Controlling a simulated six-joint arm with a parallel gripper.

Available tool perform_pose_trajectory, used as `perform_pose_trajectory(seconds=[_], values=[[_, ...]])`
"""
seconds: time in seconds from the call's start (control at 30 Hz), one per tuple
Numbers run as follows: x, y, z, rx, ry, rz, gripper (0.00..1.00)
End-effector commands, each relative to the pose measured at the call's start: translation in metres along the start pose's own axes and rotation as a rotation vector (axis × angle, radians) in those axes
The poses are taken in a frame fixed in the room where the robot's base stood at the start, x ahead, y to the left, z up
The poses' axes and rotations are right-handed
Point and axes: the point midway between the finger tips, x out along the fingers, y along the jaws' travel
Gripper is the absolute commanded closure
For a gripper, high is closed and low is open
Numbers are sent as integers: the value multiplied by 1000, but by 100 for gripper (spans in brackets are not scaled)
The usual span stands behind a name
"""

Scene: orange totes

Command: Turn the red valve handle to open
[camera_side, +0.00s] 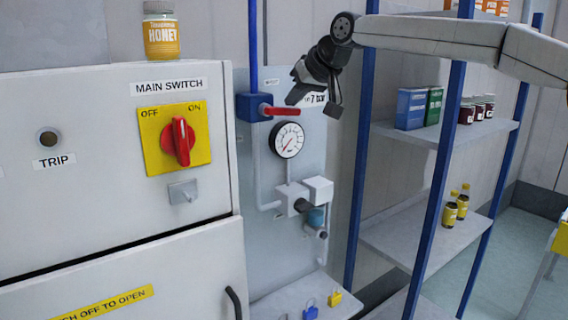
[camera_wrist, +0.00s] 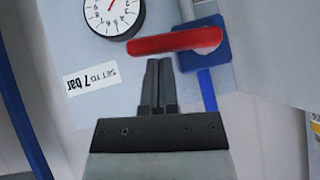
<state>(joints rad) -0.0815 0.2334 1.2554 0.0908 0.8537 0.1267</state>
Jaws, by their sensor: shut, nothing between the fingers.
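The red valve handle (camera_side: 283,111) sticks out to the right from a blue valve body (camera_side: 252,107) on a vertical blue pipe, lying across the pipe. In the wrist view the red handle (camera_wrist: 175,41) lies nearly level in front of the blue valve body (camera_wrist: 212,55). My gripper (camera_side: 292,100) is just above the handle's free end in the side view. In the wrist view my gripper (camera_wrist: 158,62) has its fingers together and empty, with the tips close to the handle. I cannot tell whether they touch it.
A pressure gauge (camera_side: 287,140) sits below the handle, and a "set to 7 bar" label (camera_wrist: 90,82) is beside it. A cabinet with a red main switch (camera_side: 179,142) stands at left. A shelf with blue posts (camera_side: 440,165) stands at right.

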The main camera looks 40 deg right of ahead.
Motion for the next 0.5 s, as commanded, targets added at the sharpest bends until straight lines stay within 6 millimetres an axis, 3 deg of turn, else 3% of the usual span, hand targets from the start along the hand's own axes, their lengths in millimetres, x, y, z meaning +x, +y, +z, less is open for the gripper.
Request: perform_pose_trajectory(seconds=[0.5], values=[[2, 3, 3, 42, -3, -41, 100]])
